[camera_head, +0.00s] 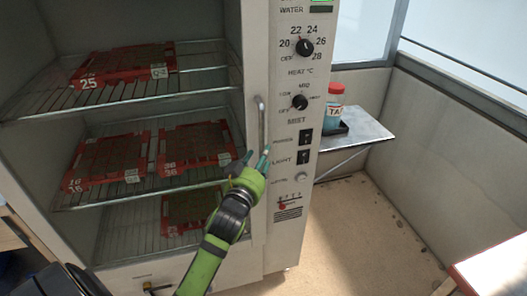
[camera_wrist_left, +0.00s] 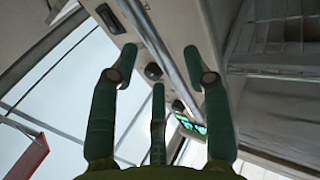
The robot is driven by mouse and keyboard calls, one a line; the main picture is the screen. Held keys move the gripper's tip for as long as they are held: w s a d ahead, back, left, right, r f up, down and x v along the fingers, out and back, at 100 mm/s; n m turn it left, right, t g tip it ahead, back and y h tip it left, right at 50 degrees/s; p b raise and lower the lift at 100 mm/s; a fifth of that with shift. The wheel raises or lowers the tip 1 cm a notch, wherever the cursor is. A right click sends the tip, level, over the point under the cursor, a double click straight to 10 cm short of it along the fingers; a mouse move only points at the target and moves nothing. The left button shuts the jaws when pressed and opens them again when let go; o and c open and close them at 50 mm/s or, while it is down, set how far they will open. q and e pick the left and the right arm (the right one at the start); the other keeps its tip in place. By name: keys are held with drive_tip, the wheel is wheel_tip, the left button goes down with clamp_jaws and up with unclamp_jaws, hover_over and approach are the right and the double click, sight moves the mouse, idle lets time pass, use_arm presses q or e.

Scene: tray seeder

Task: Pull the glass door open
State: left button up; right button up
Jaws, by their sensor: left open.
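The glass door's upright metal handle (camera_head: 261,122) stands at the right edge of the cabinet front, beside the control panel (camera_head: 298,130). The door looks closed, and its clear glass is hard to make out. My left gripper (camera_head: 256,156) is open and empty at the lower part of the handle. In the left wrist view, the handle bar (camera_wrist_left: 166,45) runs between the open fingertips (camera_wrist_left: 161,52), with no clear contact. I cannot tell how deep the bar sits between them. My right gripper is in neither view.
Red seed trays (camera_head: 122,66) lie on wire shelves (camera_head: 200,93) inside the cabinet. The panel carries knobs and switches close to the right of my gripper. A red-capped bottle (camera_head: 336,101) stands on a side shelf (camera_head: 352,137). The floor (camera_head: 350,225) right of the cabinet is clear.

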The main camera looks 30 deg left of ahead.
use_arm(q)
drive_tip(key=shift+x, duration=1.65)
clamp_jaws()
